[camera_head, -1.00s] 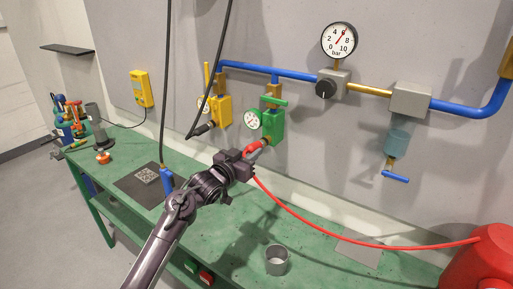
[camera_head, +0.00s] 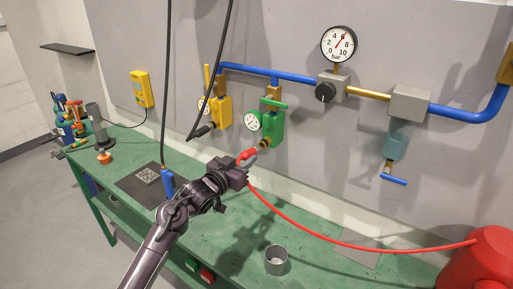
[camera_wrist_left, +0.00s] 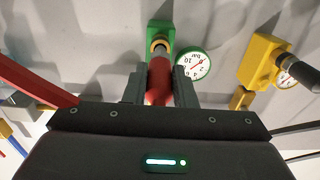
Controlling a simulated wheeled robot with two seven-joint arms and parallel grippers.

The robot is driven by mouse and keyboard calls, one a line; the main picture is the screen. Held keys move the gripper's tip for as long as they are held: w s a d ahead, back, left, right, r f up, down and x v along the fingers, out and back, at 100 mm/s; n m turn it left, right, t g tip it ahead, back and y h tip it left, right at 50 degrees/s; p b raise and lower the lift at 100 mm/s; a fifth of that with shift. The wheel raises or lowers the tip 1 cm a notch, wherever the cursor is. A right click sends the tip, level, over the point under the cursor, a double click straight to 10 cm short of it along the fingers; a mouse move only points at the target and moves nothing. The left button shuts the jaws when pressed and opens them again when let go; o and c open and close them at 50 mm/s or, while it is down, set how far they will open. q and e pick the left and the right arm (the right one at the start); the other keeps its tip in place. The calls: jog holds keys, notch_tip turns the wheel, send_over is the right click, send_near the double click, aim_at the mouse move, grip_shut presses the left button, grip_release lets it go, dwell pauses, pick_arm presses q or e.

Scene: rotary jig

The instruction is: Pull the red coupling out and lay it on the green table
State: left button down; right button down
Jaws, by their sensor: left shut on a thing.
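The red coupling (camera_head: 247,155) is at the end of a red hose, held in my left gripper (camera_head: 239,163). In the left wrist view the red coupling (camera_wrist_left: 159,84) sits between the two dark fingers of the left gripper (camera_wrist_left: 160,88). The green valve block (camera_head: 272,127) is on the wall with a brass outlet (camera_head: 263,144) facing the coupling. The green table (camera_head: 215,240) lies below the gripper. My right gripper is not in view.
The red hose (camera_head: 330,236) runs right to a red tank (camera_head: 485,262). A yellow valve (camera_head: 222,112) is left of the green one. A grey cup (camera_head: 276,260) stands near the table's front. A dark mat (camera_head: 140,184) lies left. Black cables hang in front of the wall.

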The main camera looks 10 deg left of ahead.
pick_arm(q)
jog(key=shift+p+v, duration=0.9)
jog(key=shift+v, duration=0.9)
jog(key=shift+r, duration=0.1)
